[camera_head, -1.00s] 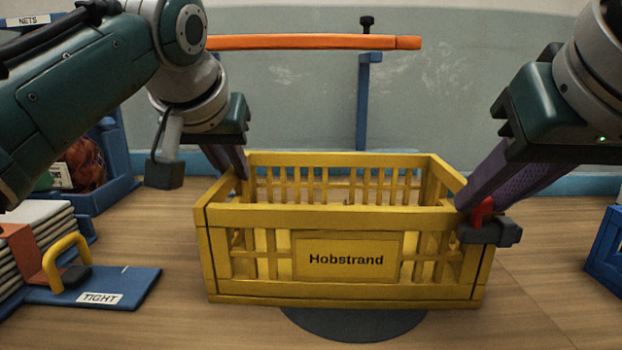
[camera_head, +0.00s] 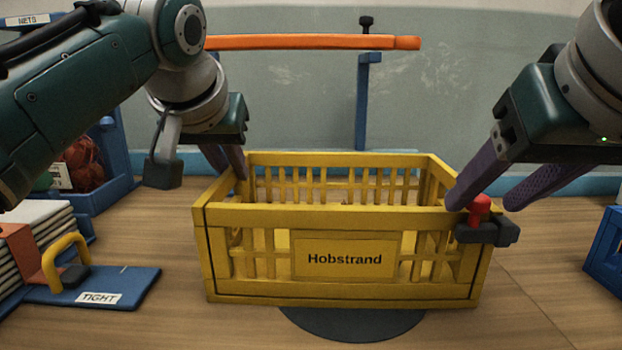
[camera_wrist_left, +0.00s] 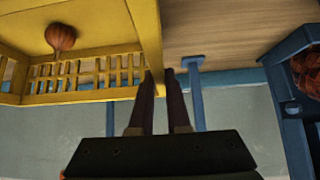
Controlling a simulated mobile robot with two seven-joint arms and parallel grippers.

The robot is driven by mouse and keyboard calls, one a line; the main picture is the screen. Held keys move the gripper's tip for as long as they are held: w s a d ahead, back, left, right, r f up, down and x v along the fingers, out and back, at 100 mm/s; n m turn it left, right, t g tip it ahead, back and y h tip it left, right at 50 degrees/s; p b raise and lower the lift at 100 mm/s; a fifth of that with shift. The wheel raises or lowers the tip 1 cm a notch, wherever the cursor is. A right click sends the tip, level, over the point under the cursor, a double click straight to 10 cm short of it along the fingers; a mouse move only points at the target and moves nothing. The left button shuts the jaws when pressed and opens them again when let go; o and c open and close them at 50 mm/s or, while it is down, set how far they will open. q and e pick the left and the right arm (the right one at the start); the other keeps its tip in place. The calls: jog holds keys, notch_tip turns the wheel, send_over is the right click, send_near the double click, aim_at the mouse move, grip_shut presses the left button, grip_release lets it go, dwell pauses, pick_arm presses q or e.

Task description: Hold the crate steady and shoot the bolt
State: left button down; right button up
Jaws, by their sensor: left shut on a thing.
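The yellow crate (camera_head: 320,216) labelled Hobstrand stands upright on the table, partly over a dark round mat (camera_head: 352,325). My left gripper (camera_head: 235,168) is shut on the crate's left wall near the back; the wall (camera_wrist_left: 147,35) also shows at its fingertips in the left wrist view. A dark grey bolt (camera_head: 487,233) with a red knob (camera_head: 480,207) sits at the crate's front right corner. My right gripper (camera_head: 482,200) is open, its purple fingers spread on either side of the red knob. Whether they touch it I cannot tell.
A blue board (camera_head: 125,283) with a yellow handle and a TIGHT label lies at left, beside a white stack (camera_head: 40,225). An orange bar (camera_head: 310,42) on a blue post crosses behind the crate. A blue box (camera_head: 606,250) stands at the right edge.

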jog(key=shift+a, duration=0.1)
dwell(0.4)
jog(key=shift+r, duration=0.25)
notch_tip(320, 180, up, 8)
jog(key=shift+f, duration=0.25)
pick_arm(q)
jog(key=c, duration=0.8)
grip_release()
